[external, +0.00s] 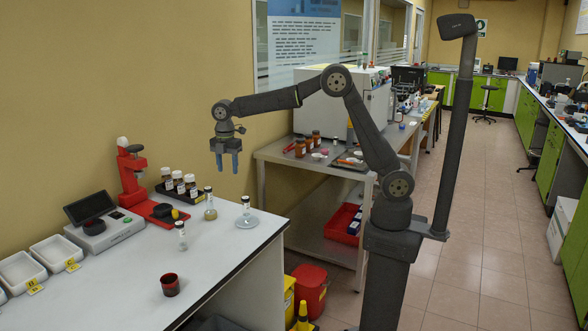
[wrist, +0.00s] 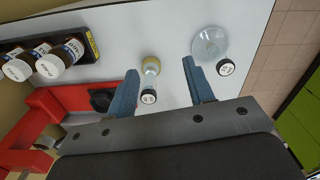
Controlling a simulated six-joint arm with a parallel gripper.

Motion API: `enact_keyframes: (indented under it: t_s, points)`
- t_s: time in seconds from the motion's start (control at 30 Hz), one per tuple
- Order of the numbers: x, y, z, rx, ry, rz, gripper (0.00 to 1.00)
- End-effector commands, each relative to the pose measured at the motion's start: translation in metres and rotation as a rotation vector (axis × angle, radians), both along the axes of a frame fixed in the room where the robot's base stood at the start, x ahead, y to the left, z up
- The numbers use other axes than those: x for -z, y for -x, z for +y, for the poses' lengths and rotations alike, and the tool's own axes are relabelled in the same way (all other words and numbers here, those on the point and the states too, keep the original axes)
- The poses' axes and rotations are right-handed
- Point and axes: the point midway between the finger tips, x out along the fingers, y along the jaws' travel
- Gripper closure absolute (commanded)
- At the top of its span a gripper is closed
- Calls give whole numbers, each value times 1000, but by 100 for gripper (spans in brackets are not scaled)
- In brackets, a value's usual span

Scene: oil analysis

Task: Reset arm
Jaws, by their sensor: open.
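My gripper (external: 226,161) is open and empty, with its blue fingers pointing down above the white bench (external: 235,251). In the wrist view my gripper (wrist: 157,88) has its two fingers spread apart. A small vial with yellowish liquid (external: 210,207) stands on the bench below; it also shows between the fingers in the wrist view (wrist: 150,67). A flask with a wide round base (external: 247,219) stands to its right and shows right of the fingers in the wrist view (wrist: 210,42). Another vial (external: 181,236) stands in front.
A red stand (external: 132,172), a black rack of brown jars (external: 179,184), a scale-like device (external: 100,222) and white trays (external: 56,253) line the bench's left side. A dark red cup (external: 170,284) stands near the front. A metal table (external: 281,152) stands behind.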

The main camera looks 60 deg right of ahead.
Motion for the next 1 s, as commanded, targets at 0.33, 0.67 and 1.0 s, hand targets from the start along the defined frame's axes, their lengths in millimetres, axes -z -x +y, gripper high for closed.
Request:
enact_keyframes:
  t_s: [0.33, 0.67, 1.0]
  points:
    - [9, 48, 53, 33, 1, 1, 52]
    - [17, 97, 97, 66, 1, 0, 52]
    - [44, 129, 146, 82, 3, 1, 52]
